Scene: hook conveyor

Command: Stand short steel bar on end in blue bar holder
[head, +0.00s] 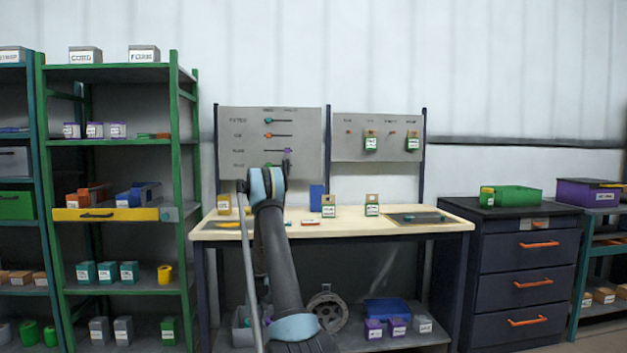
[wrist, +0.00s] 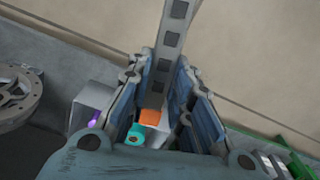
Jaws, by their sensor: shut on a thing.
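My gripper (wrist: 167,62) is shut on a grey steel bar with square dark holes (wrist: 176,28), seen in the wrist view between the two fingers. The bar runs past the fingertips towards the top of that view. In the head view a long thin grey rod (head: 250,270) hangs beside my arm, its top near a dark end piece; I cannot tell if it is the same bar. An upright blue block (head: 316,197) stands at the back of the workbench and may be the blue bar holder. The wrist view does not show it.
The workbench (head: 420,231) carries small labelled boxes and a dark mat (head: 418,218). A pegboard stands behind it. Below are a reel (head: 327,309) and a blue bin (head: 387,309). A green shelf (head: 188,200) stands left, a dark drawer cabinet (head: 520,265) right.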

